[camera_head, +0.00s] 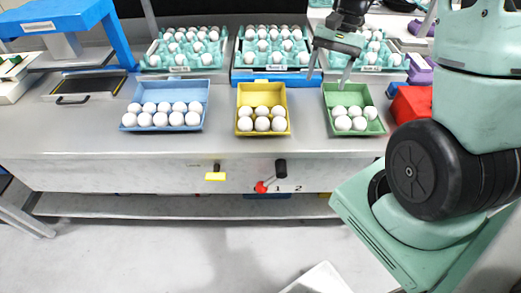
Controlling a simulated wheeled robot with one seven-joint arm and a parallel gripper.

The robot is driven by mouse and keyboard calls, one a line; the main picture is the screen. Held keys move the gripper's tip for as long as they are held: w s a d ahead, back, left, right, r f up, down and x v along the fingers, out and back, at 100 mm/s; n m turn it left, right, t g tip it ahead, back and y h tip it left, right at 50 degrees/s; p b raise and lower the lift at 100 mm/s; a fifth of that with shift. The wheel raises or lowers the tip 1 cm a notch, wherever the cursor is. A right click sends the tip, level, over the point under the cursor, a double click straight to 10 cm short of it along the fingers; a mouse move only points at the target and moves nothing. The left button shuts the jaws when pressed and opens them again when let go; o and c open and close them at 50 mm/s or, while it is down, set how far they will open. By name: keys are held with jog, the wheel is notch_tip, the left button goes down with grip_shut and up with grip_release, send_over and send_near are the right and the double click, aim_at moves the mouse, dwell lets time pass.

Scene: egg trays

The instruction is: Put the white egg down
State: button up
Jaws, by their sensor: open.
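My gripper (329,73) is open, with its fingers apart, above the back part of the green tray (333,94) on the right. I see nothing held between the fingers. Several white eggs (343,123) lie in the green tray, mostly toward its front. The yellow tray (262,89) in the middle holds several white eggs in its front half. The blue tray (171,90) on the left also holds several white eggs toward its front. The eggs look alike, so I cannot tell which one is the task's egg.
A red box (411,104) is right of the green tray. A blue stand (62,18) is at the left. Grey counter (222,125) is bare between the trays.

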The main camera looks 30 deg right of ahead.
jog(key=s+a+r+n+h, duration=0.15)
jog(key=a+n, duration=0.35)
jog(key=a, duration=0.6)
jog(key=s+a+r+n+h, duration=0.1)
jog(key=s+a+n, duration=0.3)
jog(key=a, duration=0.6)
jog(key=s+a+n+t, duration=0.1)
jog(key=s+a+n, duration=0.8)
jog(key=s, duration=0.1)
jog(key=shift+s+a+r+t+h, duration=0.3)
jog(key=shift+a+r+t+h, duration=0.05)
jog(key=shift+a+r+t, duration=0.1)
jog(key=shift+d, duration=0.1)
